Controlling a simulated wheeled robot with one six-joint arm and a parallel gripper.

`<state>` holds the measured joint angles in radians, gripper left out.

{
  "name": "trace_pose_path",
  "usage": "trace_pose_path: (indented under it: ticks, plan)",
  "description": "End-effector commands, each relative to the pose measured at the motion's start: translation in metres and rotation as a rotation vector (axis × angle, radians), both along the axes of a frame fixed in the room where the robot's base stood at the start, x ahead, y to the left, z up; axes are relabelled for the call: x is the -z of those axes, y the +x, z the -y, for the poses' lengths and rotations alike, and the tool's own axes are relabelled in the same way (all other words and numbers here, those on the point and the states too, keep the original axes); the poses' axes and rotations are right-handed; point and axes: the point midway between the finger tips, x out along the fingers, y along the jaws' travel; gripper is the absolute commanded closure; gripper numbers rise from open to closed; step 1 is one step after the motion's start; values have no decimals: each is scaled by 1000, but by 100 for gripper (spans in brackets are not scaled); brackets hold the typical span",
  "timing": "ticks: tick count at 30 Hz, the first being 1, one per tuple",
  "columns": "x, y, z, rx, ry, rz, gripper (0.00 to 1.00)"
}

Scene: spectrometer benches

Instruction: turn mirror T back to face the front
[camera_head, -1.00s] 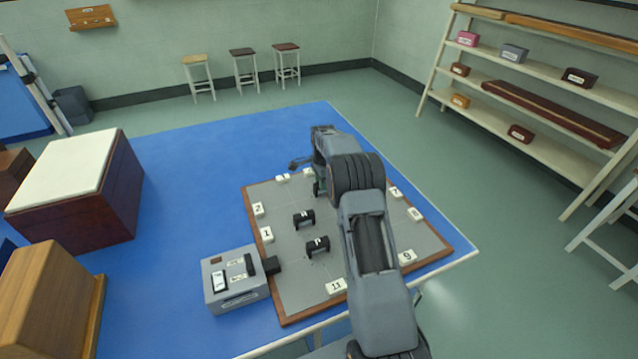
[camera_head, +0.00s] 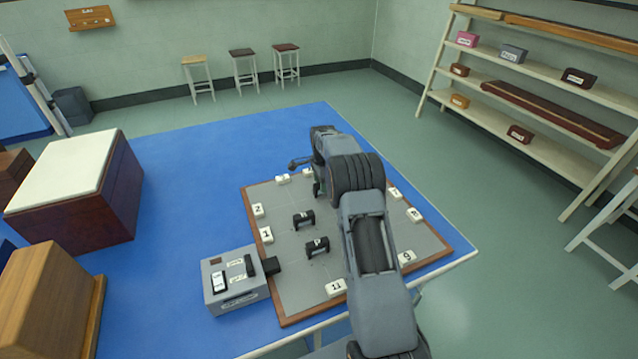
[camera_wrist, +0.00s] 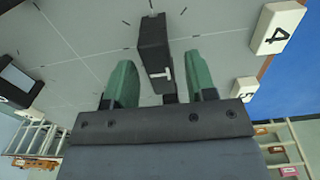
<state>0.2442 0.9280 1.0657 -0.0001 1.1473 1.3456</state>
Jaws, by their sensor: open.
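Mirror T (camera_wrist: 154,47) is a dark upright block with a white T label, seen in the wrist view standing on the grey board. My gripper (camera_wrist: 160,60) has its two green fingers apart, one on each side of the mirror. I see a gap on both sides, and the mirror looks slightly tilted between the fingers. In the head view my arm hides mirror T, and my gripper is mostly hidden too.
The grey board (camera_head: 284,298) has a brown rim and white number blocks, such as 4 (camera_wrist: 277,27). Two other dark mirrors (camera_head: 303,220) (camera_head: 317,247) stand on it. A grey box (camera_head: 235,281) with switches stands at its left edge.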

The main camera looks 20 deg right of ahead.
Motion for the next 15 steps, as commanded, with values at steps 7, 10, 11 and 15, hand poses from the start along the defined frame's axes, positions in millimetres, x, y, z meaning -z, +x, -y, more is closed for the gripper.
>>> trace_pose_path:
  ticks: [7,10,11,15]
  plan:
    - [-24,1,0,0,-1,4,49]
    - [-45,1,0,0,-1,4,49]
    - [-52,1,0,0,-1,5,49]
    - [-81,1,0,0,-1,4,49]
